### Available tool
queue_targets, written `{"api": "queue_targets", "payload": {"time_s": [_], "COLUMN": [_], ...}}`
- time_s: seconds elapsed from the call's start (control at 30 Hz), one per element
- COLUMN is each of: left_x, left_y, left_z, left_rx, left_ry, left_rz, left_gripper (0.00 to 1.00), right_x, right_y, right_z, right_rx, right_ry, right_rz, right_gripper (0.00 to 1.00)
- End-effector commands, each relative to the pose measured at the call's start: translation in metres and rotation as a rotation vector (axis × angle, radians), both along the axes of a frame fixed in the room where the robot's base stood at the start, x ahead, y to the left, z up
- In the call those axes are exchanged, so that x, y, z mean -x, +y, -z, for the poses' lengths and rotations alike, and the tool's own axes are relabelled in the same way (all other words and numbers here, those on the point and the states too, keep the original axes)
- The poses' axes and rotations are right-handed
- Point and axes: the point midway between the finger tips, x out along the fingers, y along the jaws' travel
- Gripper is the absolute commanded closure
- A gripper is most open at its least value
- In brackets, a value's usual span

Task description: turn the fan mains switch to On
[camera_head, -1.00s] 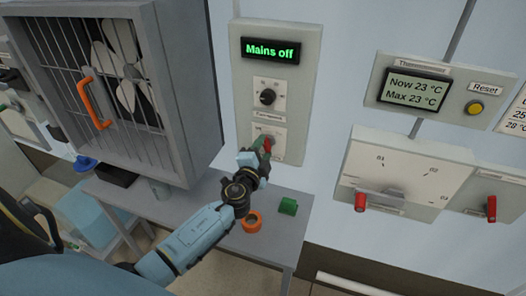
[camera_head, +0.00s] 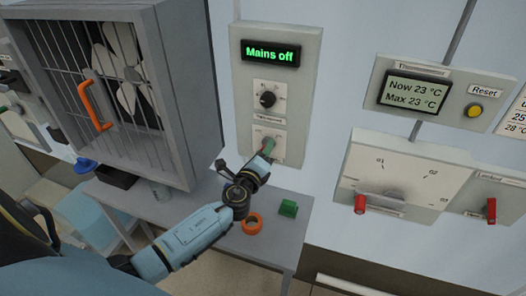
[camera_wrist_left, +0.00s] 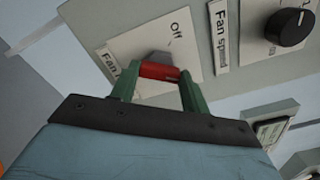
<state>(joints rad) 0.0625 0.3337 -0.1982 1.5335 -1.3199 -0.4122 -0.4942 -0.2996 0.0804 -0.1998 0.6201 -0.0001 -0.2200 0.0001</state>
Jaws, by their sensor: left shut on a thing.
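The fan mains switch has a red handle (camera_wrist_left: 160,71) on a pale plate (camera_wrist_left: 140,45), with "Off" printed beside it in the left wrist view. My left gripper (camera_wrist_left: 158,76) has its green fingers on both sides of the red handle and is shut on it. In the head view the left gripper (camera_head: 268,148) is at the lower plate (camera_head: 281,151) of the grey panel (camera_head: 308,105), and its fingers hide the handle. The display (camera_head: 270,53) on this panel reads "Mains off". My right gripper is not in view.
A fan speed knob (camera_head: 267,99) sits just above the switch. The caged fan (camera_head: 115,80) with an orange handle stands left. A table (camera_head: 205,205) below bears an orange ring (camera_head: 252,223) and a green block (camera_head: 288,208). A thermometer panel (camera_head: 413,92) is at right.

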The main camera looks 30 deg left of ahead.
Motion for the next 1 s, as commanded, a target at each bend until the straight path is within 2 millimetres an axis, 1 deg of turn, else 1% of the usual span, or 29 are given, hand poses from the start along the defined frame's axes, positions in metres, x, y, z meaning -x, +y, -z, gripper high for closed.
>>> {"api": "queue_targets", "payload": {"time_s": [0.2,0.4,0.97,1.0], "left_x": [0.0001,0.0001,0.0002,0.0001], "left_y": [0.0002,0.0002,0.0002,0.0002], "left_z": [0.0,0.0002,0.0006,0.0005], "left_rx": [-0.12,-0.183,-0.208,-0.208], "left_ry": [0.03,0.045,0.051,0.051], "left_rz": [0.0,-0.001,-0.001,-0.001], "left_gripper": [0.77,0.77,0.77,0.49], "right_x": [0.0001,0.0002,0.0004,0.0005], "right_y": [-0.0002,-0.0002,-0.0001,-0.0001], "right_z": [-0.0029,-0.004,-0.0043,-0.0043], "right_rx": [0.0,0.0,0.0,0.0], "right_ry": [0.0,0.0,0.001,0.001], "right_rz": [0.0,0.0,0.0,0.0], "right_gripper": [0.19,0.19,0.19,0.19]}}
